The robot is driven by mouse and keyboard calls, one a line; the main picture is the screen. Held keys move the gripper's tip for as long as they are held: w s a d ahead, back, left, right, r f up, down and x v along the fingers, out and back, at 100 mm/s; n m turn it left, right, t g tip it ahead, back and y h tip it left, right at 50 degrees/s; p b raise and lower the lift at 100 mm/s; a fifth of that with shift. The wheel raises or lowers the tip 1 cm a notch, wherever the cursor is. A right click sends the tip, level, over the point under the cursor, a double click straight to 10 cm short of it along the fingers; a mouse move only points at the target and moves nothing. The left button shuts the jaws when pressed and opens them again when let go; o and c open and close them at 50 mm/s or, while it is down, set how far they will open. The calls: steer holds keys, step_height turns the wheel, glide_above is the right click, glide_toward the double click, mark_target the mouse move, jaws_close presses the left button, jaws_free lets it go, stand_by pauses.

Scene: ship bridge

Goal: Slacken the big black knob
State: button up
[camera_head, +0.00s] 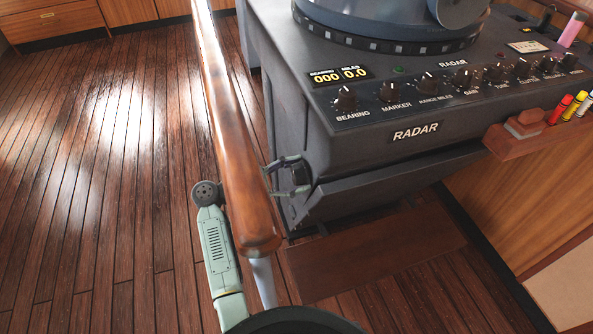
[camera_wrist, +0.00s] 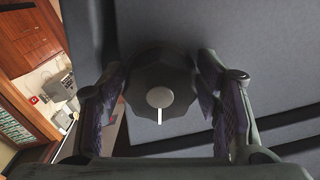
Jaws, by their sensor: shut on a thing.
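The big black knob (camera_wrist: 160,78) fills the middle of the wrist view. It has a faceted rim, a light grey centre cap and a white pointer line that points down in that picture. My gripper (camera_wrist: 161,92) has one finger on each side of the knob and is shut on it. In the head view my gripper (camera_head: 296,175) reaches the left side of the radar console (camera_head: 400,150), low down. The knob (camera_head: 299,174) shows there only as a dark shape between the fingers.
Several small knobs line the console's top front. A wooden pen tray (camera_head: 525,133) juts out at the right.

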stand_by(0.3)
steer(key=o, duration=1)
steer(key=shift+c, duration=0.2)
steer(key=shift+a, duration=0.15)
steer(key=v, duration=1.1)
steer(key=shift+s+a, duration=0.2)
steer(key=shift+a, duration=0.15)
steer(key=shift+a, duration=0.1)
